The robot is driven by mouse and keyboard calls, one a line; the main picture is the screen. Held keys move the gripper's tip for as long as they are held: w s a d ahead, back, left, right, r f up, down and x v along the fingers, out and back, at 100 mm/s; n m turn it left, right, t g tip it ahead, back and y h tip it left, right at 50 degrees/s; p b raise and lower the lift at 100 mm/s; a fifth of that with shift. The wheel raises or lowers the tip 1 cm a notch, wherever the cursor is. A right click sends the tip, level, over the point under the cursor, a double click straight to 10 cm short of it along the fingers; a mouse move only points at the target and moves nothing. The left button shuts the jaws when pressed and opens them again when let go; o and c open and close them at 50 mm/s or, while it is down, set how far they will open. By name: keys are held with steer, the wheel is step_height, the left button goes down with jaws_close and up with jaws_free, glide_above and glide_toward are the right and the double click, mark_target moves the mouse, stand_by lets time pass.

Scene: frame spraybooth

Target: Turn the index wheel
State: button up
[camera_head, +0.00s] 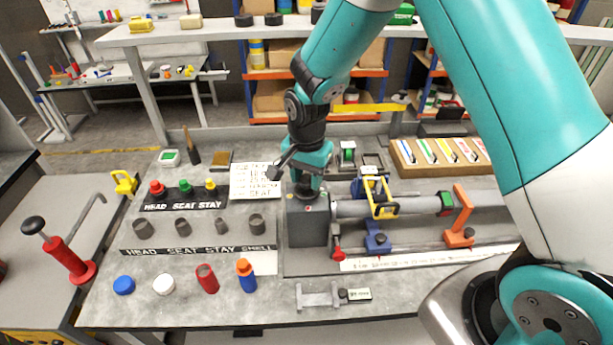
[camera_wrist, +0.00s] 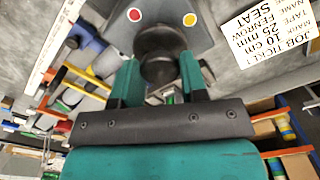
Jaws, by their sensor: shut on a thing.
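The index wheel, a dark round knob (camera_wrist: 158,42), sits on the dark grey head block (camera_head: 306,222) of the bench fixture. In the wrist view, my gripper (camera_wrist: 160,78) has its two teal fingers on either side of the knob, shut on it. In the head view, my gripper (camera_head: 307,186) points down onto the top of the block, and the fingers mostly hide the wheel. A red dot and a yellow dot show on the block's face beside the wheel in the wrist view.
A grey tube (camera_head: 347,208) runs right from the block through a yellow clamp (camera_head: 380,196) and an orange stand (camera_head: 460,216). A paper job ticket (camera_head: 255,180) lies left.

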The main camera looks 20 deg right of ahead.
mark_target(307, 178)
steer(key=n+b, duration=0.1)
steer(key=n, duration=0.4)
steer(key=n+b, duration=0.1)
steer(key=n, duration=0.3)
steer(key=shift+n, duration=0.3)
steer(key=n+b, duration=0.1)
steer(key=n, duration=0.3)
steer(key=shift+n, duration=0.3)
steer(key=n+b, duration=0.1)
steer(key=n, duration=0.3)
steer(key=shift+w+r, duration=0.1)
steer(key=shift+n, duration=0.3)
steer(key=o, duration=0.9)
step_height(307, 178, up, 17)
steer(key=b, duration=0.3)
steer(key=shift+r, duration=0.2)
